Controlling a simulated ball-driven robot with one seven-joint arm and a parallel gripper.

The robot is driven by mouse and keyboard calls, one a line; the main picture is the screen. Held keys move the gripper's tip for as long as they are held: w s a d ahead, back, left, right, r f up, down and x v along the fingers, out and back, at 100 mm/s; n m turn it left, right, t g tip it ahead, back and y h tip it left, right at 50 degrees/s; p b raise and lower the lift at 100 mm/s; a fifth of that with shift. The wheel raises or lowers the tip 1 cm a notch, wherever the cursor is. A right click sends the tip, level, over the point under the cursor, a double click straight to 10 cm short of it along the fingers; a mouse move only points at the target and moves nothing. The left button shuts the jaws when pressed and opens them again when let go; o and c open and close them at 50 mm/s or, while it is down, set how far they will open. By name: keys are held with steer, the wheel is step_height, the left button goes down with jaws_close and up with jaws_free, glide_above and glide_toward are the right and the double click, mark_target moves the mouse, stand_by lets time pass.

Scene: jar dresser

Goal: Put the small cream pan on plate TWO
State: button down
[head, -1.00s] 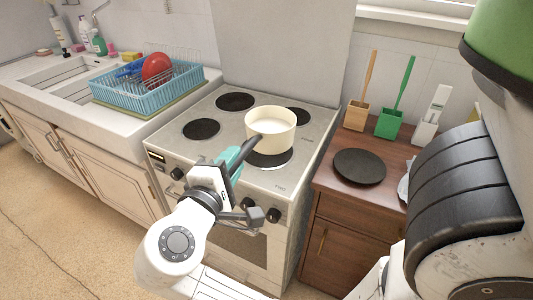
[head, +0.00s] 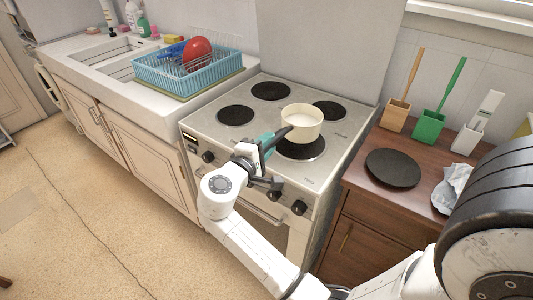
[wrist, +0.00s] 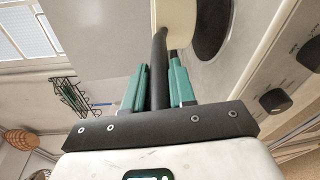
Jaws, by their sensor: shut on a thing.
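The small cream pan (head: 301,125) is upright at the right side of the stove top (head: 250,133). It overlaps the back edge of the front right hot plate (head: 303,152) and stands in front of the back right plate (head: 330,110). I cannot tell whether it touches the stove. My gripper (head: 268,145) is shut on its dark handle, which points toward the front left. In the wrist view the handle (wrist: 159,70) runs between the green fingers (wrist: 158,85), with part of the pan (wrist: 178,22) beyond. The plate labels are too small to read.
Two left hot plates (head: 235,116) (head: 271,91) are bare. A blue dish rack (head: 188,75) with a red bowl stands left of the stove. On the right, a wooden dresser (head: 365,208) holds a black disc (head: 393,168), utensil holders (head: 429,126) and crumpled material (head: 452,187).

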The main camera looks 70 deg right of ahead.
steer(key=shift+w+d+f, duration=0.1)
steer(key=shift+d+f, duration=0.15)
steer(key=shift+f, duration=1.55)
steer(key=c, duration=1.4)
jaws_free()
steer(key=shift+f, duration=0.2)
steer(key=o, duration=0.5)
steer(key=shift+r, duration=0.1)
